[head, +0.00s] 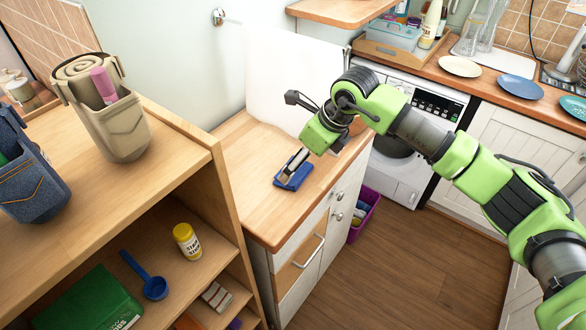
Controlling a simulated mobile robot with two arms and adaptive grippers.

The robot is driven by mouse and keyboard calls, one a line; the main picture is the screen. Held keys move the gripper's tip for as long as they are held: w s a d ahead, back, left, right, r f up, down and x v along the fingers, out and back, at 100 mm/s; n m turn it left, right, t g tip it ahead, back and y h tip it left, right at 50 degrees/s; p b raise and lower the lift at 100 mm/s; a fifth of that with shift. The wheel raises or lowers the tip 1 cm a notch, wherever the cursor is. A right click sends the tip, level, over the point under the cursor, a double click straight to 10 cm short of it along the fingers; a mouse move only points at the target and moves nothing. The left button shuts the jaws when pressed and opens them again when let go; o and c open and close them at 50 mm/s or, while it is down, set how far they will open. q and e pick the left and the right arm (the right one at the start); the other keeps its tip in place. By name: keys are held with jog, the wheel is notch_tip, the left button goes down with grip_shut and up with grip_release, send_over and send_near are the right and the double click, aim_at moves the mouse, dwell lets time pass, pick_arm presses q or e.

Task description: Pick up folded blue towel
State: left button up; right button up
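The folded blue towel (302,180) lies on the wooden top of the low cabinet (250,205), near its front edge. My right gripper (290,172) reaches down to it from the upper right. Its fingertips are at the towel, over its middle, and hide part of it. I cannot tell whether the fingers are closed on the cloth. The towel appears to rest on the cabinet top. My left gripper is not in view.
A wooden shelf unit (190,150) stands at the left, with a beige basket (122,125) and a denim basket (35,190) on top. A washing machine (405,170) stands behind my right arm. A purple bin (366,215) sits on the floor. The cabinet top around the towel is mostly clear.

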jog(key=p+x, duration=0.1)
jog(key=x, duration=0.2)
jog(key=shift+a+f+p, duration=0.15)
jog(key=shift+f+p, duration=0.05)
jog(key=shift+p, duration=0.1)
jog(key=shift+a+f, duration=0.15)
jog(key=shift+f, duration=0.15)
jog(key=c, duration=0.5)
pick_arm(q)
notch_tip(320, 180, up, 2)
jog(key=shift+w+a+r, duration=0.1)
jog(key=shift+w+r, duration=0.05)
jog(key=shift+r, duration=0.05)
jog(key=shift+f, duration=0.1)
pick_arm(e)
jog(key=shift+r, duration=0.2)
